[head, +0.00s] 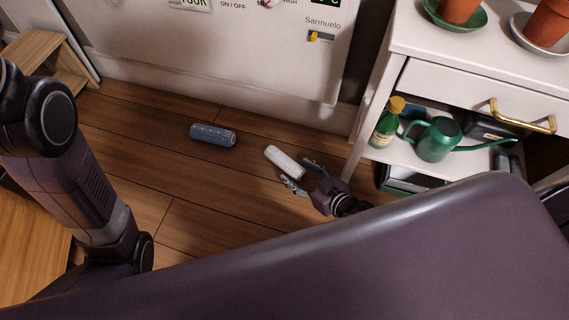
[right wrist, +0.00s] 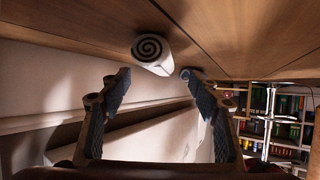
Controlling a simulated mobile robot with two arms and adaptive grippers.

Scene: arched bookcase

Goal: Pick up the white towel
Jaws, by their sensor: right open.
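The white towel (head: 285,161) is a small roll lying on the wooden floor in the middle of the head view. In the right wrist view its spiral end (right wrist: 152,52) faces the camera, just beyond and between the fingertips. My right gripper (head: 298,172) is low by the floor at the towel's right end, with its fingers spread and nothing between them. It also shows open in the right wrist view (right wrist: 155,76). My left arm comes in at the left of the head view, but its gripper is out of the picture.
A blue-grey rolled towel (head: 213,134) lies on the floor to the left. A white cabinet (head: 425,50) with a green watering can (head: 437,139) and a bottle (head: 387,124) stands to the right. A white appliance (head: 215,45) is behind.

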